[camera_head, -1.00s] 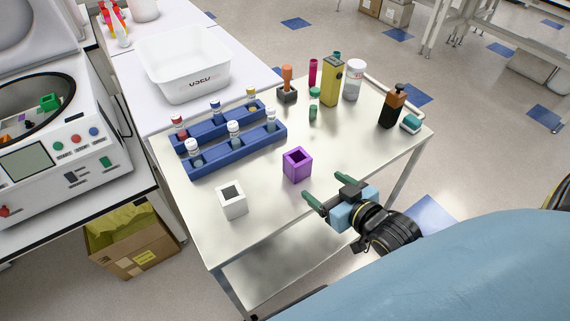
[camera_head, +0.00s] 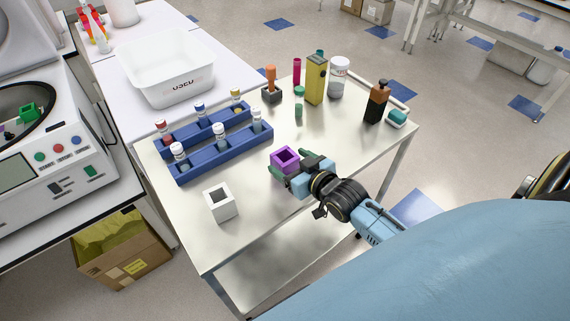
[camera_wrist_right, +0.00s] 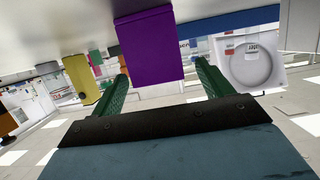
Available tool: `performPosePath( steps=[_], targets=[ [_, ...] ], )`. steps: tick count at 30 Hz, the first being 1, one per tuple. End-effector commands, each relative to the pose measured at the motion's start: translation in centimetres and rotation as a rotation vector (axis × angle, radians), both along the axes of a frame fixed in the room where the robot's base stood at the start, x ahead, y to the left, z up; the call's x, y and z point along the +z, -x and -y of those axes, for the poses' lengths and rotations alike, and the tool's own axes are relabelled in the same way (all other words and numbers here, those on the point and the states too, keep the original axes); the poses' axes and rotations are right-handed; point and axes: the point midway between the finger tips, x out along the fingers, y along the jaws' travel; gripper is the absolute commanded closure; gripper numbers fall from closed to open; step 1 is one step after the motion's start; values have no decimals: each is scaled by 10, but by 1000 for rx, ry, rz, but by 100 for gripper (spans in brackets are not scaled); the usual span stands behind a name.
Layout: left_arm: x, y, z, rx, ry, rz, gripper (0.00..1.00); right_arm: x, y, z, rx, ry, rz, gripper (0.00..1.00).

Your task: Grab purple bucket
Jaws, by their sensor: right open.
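The purple bucket (camera_head: 285,158) is a small square open-topped box standing on the light table (camera_head: 250,212), near its front edge. My right gripper (camera_head: 288,170) is at the bucket, reaching in from the lower right. In the right wrist view the purple bucket (camera_wrist_right: 149,48) lies ahead, between and just beyond the two green fingers of my right gripper (camera_wrist_right: 160,85). The fingers are spread, with a gap on each side of the bucket. In the head view the gripper hides the bucket's lower front. My left gripper is not in view.
A white square box (camera_head: 221,205) stands left of the bucket. Behind are blue racks (camera_head: 222,151) with capped vials. The table between is mostly clear.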

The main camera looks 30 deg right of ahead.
Motion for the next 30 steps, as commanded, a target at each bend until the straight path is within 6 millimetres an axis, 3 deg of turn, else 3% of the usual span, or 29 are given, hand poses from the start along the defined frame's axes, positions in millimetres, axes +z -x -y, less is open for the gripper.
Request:
performPosePath(
  steps=[6,15,28,30],
  targets=[
    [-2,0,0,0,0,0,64,-7,-27,0,0,0,1,21],
    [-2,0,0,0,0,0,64,-8,-29,-1,1,0,-1,23],
    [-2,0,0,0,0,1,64,-8,-29,-1,1,0,0,79],
    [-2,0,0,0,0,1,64,-6,-30,-1,1,-1,3,81]
  ],
)
